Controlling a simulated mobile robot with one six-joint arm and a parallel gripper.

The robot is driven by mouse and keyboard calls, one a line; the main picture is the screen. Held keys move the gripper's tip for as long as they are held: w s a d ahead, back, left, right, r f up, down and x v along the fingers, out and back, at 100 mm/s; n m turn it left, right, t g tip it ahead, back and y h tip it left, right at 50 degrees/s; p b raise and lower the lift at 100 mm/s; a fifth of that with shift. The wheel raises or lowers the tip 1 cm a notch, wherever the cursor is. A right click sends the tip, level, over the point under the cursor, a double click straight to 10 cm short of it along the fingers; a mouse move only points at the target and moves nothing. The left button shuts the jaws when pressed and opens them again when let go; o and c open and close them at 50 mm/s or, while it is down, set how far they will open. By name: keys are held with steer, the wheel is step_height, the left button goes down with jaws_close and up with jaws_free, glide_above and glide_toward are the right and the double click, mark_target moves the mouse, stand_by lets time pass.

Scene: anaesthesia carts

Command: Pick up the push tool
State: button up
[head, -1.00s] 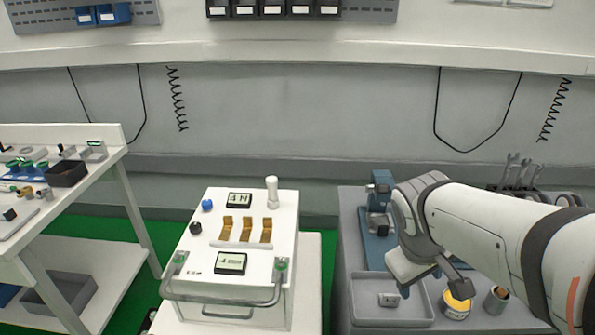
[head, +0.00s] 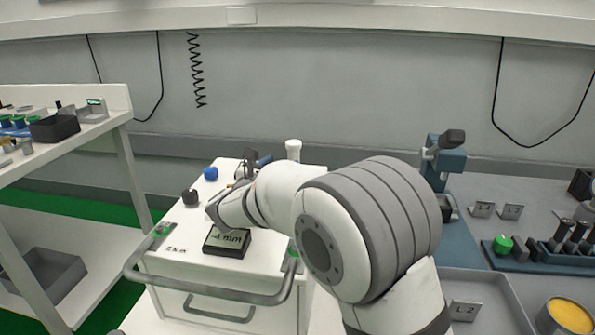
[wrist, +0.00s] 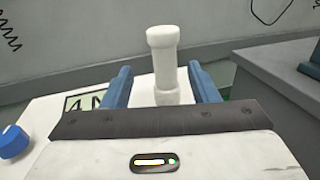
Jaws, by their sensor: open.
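A white upright cylinder with a wider head, which looks like the push tool (head: 293,151), stands at the back right of the white cart's top. It also shows in the wrist view (wrist: 163,65), upright and centred between the finger lines. My gripper (wrist: 159,75) is open, with blue fingers to the left and right of the cylinder in that view. No finger visibly touches it, and how far ahead of the fingertips it stands is hard to tell. In the head view my arm hides most of the gripper.
The white cart (head: 172,238) carries a blue knob (head: 210,173), a black knob (head: 190,197) and a display (head: 227,242), with a handle (head: 205,290) in front. A grey bench with a blue stand (head: 443,160) and a tool rack (head: 535,265) is at right. White shelving (head: 120,100) is at left.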

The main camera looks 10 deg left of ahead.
mark_target(291, 155)
steer(key=w, duration=0.2)
steer(key=w+d+b, duration=0.1)
steer(key=w, duration=0.1)
steer(key=w+d+b, duration=0.1)
steer(key=w, duration=0.2)
steer(key=shift+r, duration=0.15)
steer(key=shift+c, duration=0.2)
steer(key=c, duration=1.1)
